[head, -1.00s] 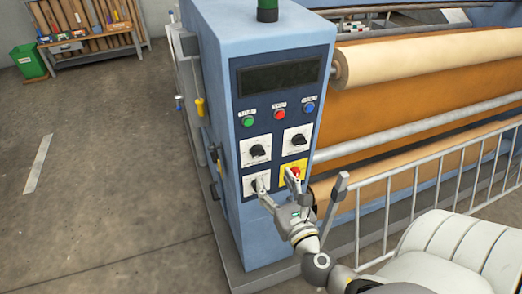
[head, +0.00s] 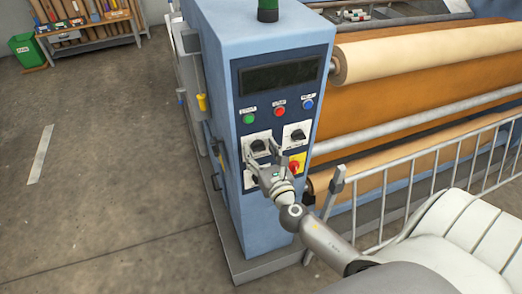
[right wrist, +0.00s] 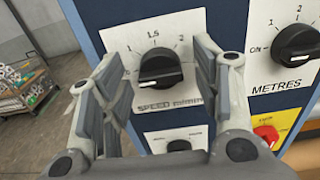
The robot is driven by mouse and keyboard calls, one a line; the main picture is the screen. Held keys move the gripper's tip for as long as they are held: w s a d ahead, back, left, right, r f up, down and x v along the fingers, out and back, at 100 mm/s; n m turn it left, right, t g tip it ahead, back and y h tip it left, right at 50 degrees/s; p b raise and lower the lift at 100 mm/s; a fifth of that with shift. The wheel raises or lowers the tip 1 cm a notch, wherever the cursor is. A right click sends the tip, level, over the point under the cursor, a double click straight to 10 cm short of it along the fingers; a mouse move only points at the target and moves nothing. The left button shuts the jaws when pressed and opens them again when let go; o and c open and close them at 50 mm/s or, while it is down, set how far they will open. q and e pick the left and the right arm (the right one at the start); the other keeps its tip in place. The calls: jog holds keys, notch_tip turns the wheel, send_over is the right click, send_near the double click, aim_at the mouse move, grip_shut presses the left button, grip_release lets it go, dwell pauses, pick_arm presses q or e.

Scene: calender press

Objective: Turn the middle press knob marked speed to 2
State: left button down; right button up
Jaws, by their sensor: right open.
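The black speed knob (right wrist: 160,68) sits on a white plate marked 1, 1.5 and 2, with "SPEED" printed below it. In the head view this knob (head: 258,146) is at the upper left of the lower panel group, partly covered by my gripper. My right gripper (head: 263,153) is open in front of it. In the right wrist view the fingers of my right gripper (right wrist: 156,62) stand on either side of the knob, apart from it as far as I can see. My left gripper is not in view.
The METRES knob (right wrist: 298,42) is to the right. Another black knob (right wrist: 178,145) lies below, partly hidden. A red stop button on yellow (head: 294,167) is at lower right. Green, red and blue buttons and a dark display (head: 279,75) are above. A railing (head: 440,165) stands right.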

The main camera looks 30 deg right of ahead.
jog(key=c, duration=1)
